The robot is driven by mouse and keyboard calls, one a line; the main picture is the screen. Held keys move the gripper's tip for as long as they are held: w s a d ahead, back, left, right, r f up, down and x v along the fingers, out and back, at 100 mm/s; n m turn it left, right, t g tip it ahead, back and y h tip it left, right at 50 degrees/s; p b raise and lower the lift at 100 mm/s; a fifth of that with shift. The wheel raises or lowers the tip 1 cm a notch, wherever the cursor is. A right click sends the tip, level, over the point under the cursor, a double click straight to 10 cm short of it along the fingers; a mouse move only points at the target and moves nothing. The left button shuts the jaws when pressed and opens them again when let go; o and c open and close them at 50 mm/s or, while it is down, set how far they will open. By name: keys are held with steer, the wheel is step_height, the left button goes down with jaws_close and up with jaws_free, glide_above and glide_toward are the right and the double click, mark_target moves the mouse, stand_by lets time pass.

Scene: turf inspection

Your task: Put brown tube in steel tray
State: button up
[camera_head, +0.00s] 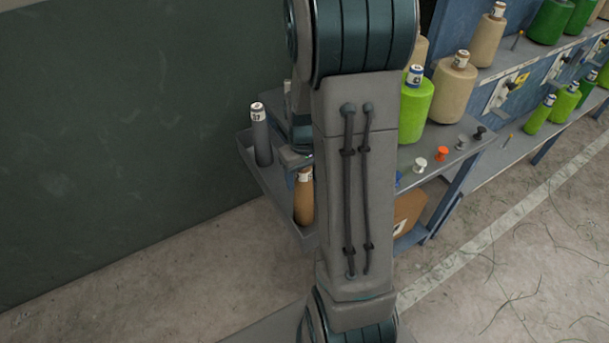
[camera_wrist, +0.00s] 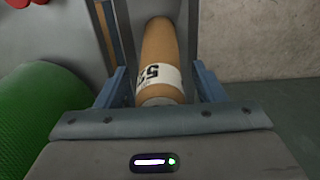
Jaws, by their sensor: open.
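The brown tube (camera_head: 304,203), with a white label near its top, stands in the near end of the grey steel tray (camera_head: 262,178) in the head view. It appears upright, and my arm partly covers that end of the tray. In the wrist view the brown tube (camera_wrist: 160,45) lies between the two blue fingers of my gripper (camera_wrist: 162,88). The fingers are open, with a visible gap on each side of the tube. My gripper's fingertips are hidden behind my arm in the head view.
A grey tube (camera_head: 261,138) stands at the tray's far end. A bench with green and tan cones (camera_head: 453,87) and small coloured spools (camera_head: 441,154) is at the right. A green cone (camera_wrist: 42,112) is close to my gripper's left. Floor left of the tray is clear.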

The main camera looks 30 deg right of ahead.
step_height(320, 180, up, 10)
steer(key=shift+r, duration=0.1)
steer(key=shift+a+r, duration=0.1)
steer(key=shift+r, duration=0.55)
steer(key=s+a+r+t, duration=0.2)
steer(key=s+a+r, duration=0.2)
steer(key=s+a, duration=0.7)
steer(key=shift+s+a+r+m+t, duration=0.2)
steer(key=shift+s+a+m+t, duration=0.15)
steer(key=shift+s, duration=0.25)
